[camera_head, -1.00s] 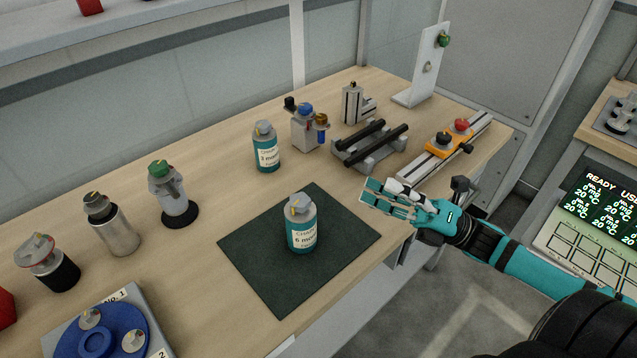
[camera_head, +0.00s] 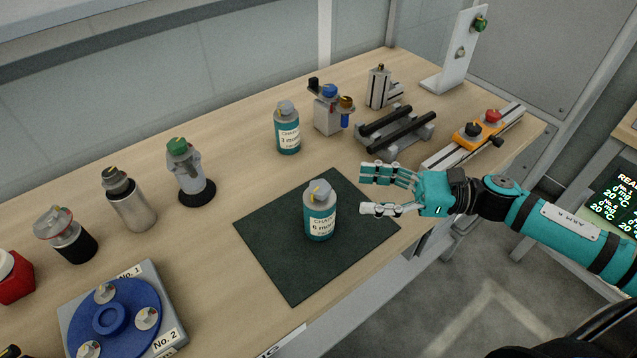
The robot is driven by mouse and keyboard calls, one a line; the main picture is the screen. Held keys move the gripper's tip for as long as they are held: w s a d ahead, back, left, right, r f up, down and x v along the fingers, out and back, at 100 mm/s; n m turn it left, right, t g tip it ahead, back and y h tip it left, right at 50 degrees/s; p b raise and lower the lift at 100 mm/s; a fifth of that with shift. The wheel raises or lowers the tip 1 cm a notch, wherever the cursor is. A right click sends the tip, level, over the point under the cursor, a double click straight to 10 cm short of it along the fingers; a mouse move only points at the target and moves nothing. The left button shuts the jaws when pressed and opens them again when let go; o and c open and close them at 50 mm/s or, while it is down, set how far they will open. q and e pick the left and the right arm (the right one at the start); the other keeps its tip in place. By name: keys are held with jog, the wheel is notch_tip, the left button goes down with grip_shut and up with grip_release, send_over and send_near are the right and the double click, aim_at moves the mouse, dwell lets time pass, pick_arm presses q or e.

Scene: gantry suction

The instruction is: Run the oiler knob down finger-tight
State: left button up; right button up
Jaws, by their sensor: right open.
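My right gripper (camera_head: 364,190) is open and empty over the right edge of the dark green mat (camera_head: 275,265). Its fingers point left toward a teal bottle with a grey cap (camera_head: 320,210), labelled 6, which stands upright on the mat; a gap lies between them. No part is plainly marked as the oiler. A clear-bodied device with a green knob (camera_head: 178,146) stands on a round black base at the left. A unit with a blue knob (camera_head: 329,91) and an orange-brown knob stands at the back. My left gripper is not in view.
A second teal bottle (camera_head: 288,130) stands behind the mat. Black rails (camera_head: 395,130) and an orange slide (camera_head: 480,132) lie at the right. The mat's front is clear.

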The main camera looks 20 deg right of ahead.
aim_at(318, 187)
jog(key=p+x, duration=0.2)
jog(key=x, duration=0.6)
jog(key=shift+r, duration=0.15)
jog(key=shift+p+x, duration=0.3)
jog(key=shift+x, duration=0.5)
jog(key=shift+c, duration=0.2)
